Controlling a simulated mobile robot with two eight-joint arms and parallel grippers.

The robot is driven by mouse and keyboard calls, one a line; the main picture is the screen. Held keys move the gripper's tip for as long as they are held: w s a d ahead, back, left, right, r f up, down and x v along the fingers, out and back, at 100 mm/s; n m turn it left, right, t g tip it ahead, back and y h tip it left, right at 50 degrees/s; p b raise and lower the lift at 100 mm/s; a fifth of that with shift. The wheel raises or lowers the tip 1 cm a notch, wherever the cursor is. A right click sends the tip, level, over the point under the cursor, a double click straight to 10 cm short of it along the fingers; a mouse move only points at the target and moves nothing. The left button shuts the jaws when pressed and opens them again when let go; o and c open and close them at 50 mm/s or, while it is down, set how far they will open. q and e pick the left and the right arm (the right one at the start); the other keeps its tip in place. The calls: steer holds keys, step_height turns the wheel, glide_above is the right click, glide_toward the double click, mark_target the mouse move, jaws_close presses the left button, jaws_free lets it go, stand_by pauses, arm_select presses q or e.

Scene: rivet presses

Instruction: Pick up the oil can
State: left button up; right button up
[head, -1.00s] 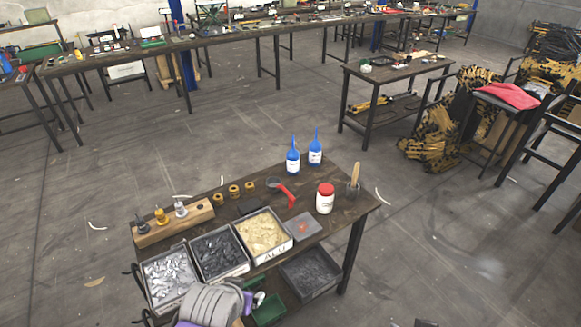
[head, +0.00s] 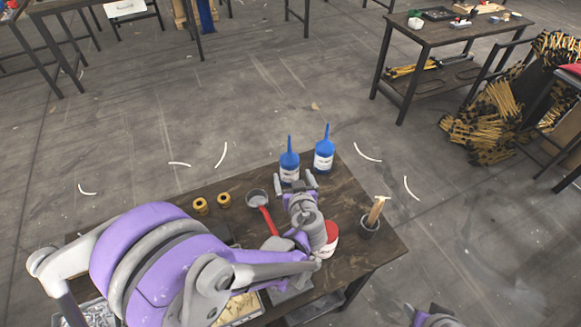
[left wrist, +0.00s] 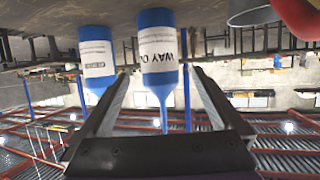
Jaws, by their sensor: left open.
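Two blue bottles with long spouts and white labels stand upright at the table's far edge, a left one (head: 289,165) and a right one (head: 324,153). I cannot tell for sure which is the oil can. My left gripper (head: 295,183) is open and empty, its fingers either side of the left bottle's lower front. In the upside-down left wrist view, that bottle (left wrist: 157,45), its label reading "WAY O…", shows between the tips of the left gripper (left wrist: 158,74). The other bottle (left wrist: 97,55) stands outside the fingers. My right gripper does not show.
A red-handled ladle (head: 265,216) lies left of my gripper, near two brass rings (head: 212,202). A jar (head: 330,238) is partly hidden by my wrist. A dark cup (head: 369,226) with a wooden-handled brush stands at right. My left arm covers the table's left part.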

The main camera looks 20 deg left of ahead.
mark_target(289, 164)
arm_select(q)
steer(key=x, duration=0.7)
steer(key=shift+w+a, duration=0.15)
steer(key=shift+w, duration=0.05)
steer(key=shift+r, duration=0.1)
jaws_close()
steer(key=shift+r, duration=0.1)
